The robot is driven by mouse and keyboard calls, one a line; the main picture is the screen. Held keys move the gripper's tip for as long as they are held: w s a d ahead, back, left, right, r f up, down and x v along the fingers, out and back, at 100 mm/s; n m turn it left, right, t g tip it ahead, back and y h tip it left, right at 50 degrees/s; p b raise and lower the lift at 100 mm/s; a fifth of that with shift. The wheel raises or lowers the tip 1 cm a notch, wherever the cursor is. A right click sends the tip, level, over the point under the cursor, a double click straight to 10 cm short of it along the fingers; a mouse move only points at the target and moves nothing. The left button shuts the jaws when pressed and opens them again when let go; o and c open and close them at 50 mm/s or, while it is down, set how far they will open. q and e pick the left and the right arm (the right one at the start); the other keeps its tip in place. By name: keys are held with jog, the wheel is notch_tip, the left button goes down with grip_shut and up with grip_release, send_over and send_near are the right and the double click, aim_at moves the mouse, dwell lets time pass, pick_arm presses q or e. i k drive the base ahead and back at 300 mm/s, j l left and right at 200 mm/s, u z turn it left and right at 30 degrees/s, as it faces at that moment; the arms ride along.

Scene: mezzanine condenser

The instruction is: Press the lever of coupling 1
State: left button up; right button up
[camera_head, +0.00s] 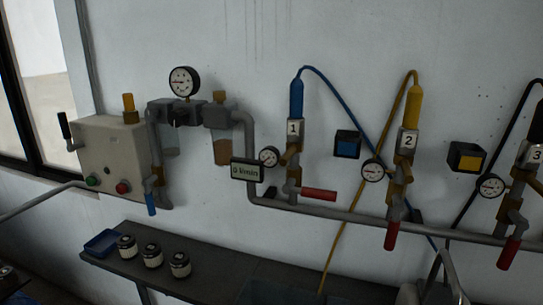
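Coupling 1 (296,98) is on the wall pipe in the middle of the head view, with a blue upper body and a white "1" label (293,128). A blue hose leaves its top. A slanted brass-coloured piece (290,156) sits below the label; I cannot tell if this is the lever. A red handle (318,194) lower down points right, roughly level. A small gauge (268,157) is at its left. Neither gripper can be made out in the head view.
Coupling 2 (412,105) and coupling 3 stand to the right, their red handles (391,235) (509,253) hanging down. A grey control box (108,150) is at left. A dark shelf (215,282) below bears a blue tray (102,243) and three jars (152,255).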

aim_at(290, 188)
jog(key=j, duration=0.6)
jog(key=k+j+z, duration=0.15)
jog(key=j, duration=0.5)
jog(key=k+j, duration=0.1)
jog(key=j, duration=0.5)
jog(key=z, duration=0.05)
